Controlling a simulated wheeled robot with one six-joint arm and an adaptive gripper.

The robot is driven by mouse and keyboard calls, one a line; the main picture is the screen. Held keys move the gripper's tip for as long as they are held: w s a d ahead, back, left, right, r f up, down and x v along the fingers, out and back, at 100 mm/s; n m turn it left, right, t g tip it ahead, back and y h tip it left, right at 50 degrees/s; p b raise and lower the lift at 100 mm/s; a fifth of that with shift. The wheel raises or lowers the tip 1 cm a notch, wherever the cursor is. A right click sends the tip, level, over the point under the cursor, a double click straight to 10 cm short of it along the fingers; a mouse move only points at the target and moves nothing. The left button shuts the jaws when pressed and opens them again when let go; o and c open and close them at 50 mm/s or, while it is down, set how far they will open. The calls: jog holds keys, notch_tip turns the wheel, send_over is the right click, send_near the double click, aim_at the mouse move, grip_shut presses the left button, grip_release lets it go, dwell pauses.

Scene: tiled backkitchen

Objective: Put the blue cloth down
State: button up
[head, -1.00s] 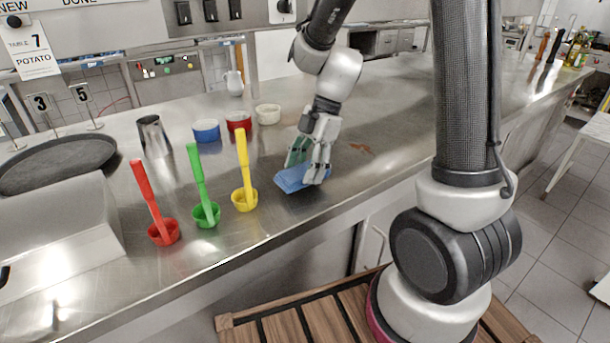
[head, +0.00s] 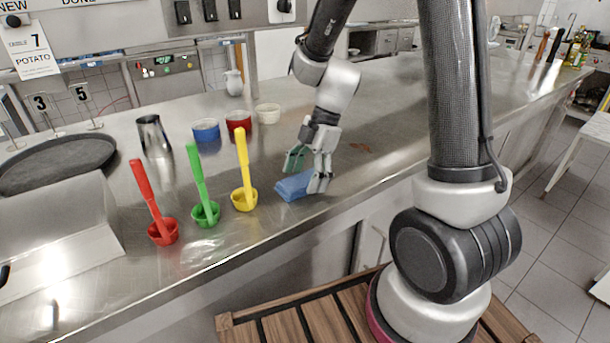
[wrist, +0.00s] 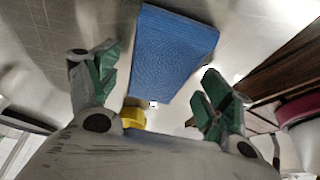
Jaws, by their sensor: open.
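The blue cloth (head: 293,186) lies folded on the steel counter, to the right of the yellow ladle. It also shows in the wrist view (wrist: 172,52), between and beyond the fingertips. My gripper (head: 307,174) is open just above and around the cloth, its fingers spread apart. In the wrist view, the green-padded fingers (wrist: 157,80) stand clear of the cloth on both sides. Part of the cloth's right end is hidden behind a finger in the head view.
A brown smear (head: 360,147) marks the counter (head: 400,110), otherwise clear to the right.

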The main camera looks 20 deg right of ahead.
jog(key=shift+r, duration=0.1)
jog(key=v, duration=0.6)
jog(key=shift+w+d+r, duration=0.1)
jog(key=shift+w+r, duration=0.1)
jog(key=shift+r, duration=0.05)
jog(key=shift+v, duration=0.8)
jog(key=s+d+r+m+t+h, duration=0.2)
jog(key=s+d+r+m, duration=0.3)
jog(key=s+m, duration=0.3)
jog(key=s+d+r+m+t+h, duration=0.2)
jog(key=s+d+r+m, duration=0.4)
jog(key=s+m, duration=0.3)
jog(key=m+t, duration=0.1)
jog(key=m, duration=0.3)
jog(key=shift+t, duration=0.3)
jog(key=shift+o, duration=0.4)
jog(key=shift+s+d+r, duration=0.1)
jog(key=shift+s+d, duration=0.05)
